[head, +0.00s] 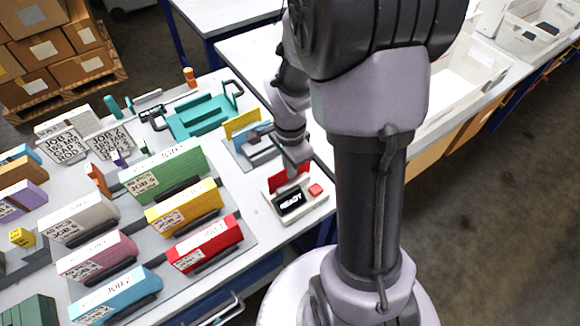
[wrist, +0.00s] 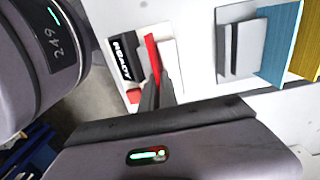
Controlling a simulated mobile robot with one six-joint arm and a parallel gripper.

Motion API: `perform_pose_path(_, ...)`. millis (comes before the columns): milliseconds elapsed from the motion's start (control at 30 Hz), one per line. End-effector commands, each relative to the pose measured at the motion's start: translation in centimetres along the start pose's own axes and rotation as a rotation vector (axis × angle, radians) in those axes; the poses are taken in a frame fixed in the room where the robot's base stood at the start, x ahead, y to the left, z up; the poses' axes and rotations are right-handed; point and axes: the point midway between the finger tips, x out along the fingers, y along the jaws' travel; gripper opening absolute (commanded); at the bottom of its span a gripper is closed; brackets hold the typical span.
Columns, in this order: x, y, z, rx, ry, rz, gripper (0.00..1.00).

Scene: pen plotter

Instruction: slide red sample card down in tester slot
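The tester (head: 307,207) is a white box with a black READY display (head: 291,201) and a red button (head: 316,189). It stands near the table's right edge and shows in the wrist view (wrist: 170,52) too. The red sample card (head: 277,181) stands upright at the tester, behind the display. In the wrist view the card (wrist: 151,50) is a thin red strip seen edge-on. My gripper (wrist: 158,80) has its two dark fingers close together on the card's near end. In the head view my wrist hides the fingertips and part of the card. How deep the card sits in the slot is unclear.
A grey holder (head: 262,148) with blue and yellow cards stands just behind the tester. Red (head: 207,246), yellow (head: 186,206) and green job blocks stand to the left. A teal tray (head: 203,115) lies further back. Free floor shows to the right.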

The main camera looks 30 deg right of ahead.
Motion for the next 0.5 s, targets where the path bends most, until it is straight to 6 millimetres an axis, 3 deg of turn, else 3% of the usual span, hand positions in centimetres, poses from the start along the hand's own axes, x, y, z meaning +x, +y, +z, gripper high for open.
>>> perform_pose_path(500, 0.68, 0.0, 0.0, 0.0, 0.0, 0.0, 0.0)
